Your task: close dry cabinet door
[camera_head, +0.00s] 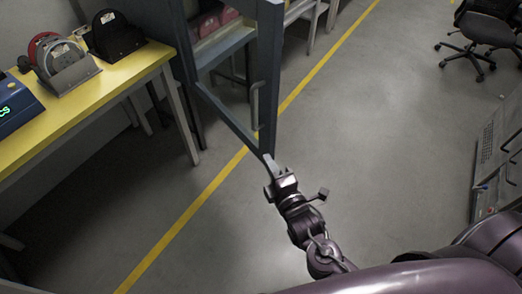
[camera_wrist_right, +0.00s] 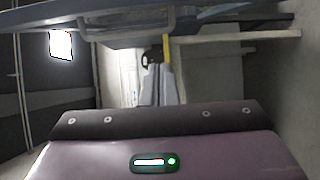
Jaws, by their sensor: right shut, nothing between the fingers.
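The dry cabinet door (camera_head: 270,75), a blue-grey frame with a clear pane, stands swung open, out from the cabinet at the top of the head view. My right gripper (camera_head: 269,163) is shut and empty by the lower near corner of the door. Whether it touches the frame I cannot tell. In the right wrist view a blue-grey bar like the door frame (camera_wrist_right: 120,34) crosses the top. My left gripper is not in view.
A yellow-topped table (camera_head: 130,70) with a blue device (camera_head: 15,105) and reel-like machines (camera_head: 118,35) stands at left. A black office chair (camera_head: 485,25) and a grey cabinet (camera_head: 497,160) stand at right. The middle floor, with a yellow line, is clear.

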